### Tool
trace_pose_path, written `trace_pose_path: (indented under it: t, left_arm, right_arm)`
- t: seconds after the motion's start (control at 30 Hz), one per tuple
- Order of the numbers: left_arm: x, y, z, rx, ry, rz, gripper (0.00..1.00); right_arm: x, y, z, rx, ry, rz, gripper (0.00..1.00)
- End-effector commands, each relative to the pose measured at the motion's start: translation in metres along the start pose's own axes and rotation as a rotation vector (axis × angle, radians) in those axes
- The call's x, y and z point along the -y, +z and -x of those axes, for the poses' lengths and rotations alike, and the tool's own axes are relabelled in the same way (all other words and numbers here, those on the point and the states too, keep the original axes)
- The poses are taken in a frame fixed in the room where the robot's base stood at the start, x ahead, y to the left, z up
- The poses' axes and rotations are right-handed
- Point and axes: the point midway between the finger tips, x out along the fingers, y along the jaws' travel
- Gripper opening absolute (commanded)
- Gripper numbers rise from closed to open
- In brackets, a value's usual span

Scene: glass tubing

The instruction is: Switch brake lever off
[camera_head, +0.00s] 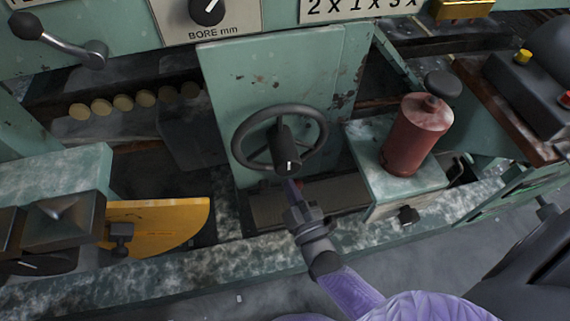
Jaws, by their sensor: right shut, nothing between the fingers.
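A metal lever with a black ball knob (60,40) sticks out at the upper left of the green machine. No label shows whether it is the brake lever. My right gripper (292,188) is at the middle, shut and empty, pointing up at the lower rim of a dark handwheel (245,135). Its tips overlap the area just below the wheel's hub knob (286,150); I cannot tell whether they touch. My left gripper is not in view.
A red cylinder (415,138) stands on a green block right of the wheel. A yellow plate (165,220) is at the lower left. A dark control box (530,75) with a yellow button is at the far right. The machine's front rail (200,268) runs below the wheel.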

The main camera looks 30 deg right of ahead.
Motion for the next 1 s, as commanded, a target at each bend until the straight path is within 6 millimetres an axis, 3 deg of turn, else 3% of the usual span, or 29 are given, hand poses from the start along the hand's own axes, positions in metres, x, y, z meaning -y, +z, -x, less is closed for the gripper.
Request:
trace_pose_path:
  t: [0.57, 1.0]
  left_arm:
    - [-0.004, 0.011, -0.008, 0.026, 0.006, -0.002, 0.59]
    - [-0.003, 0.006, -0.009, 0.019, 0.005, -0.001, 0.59]
  right_arm:
    - [0.006, 0.013, 0.002, 0.000, 0.000, 0.005, 0.00]
    - [0.007, 0.013, 0.003, 0.000, -0.001, 0.006, 0.00]
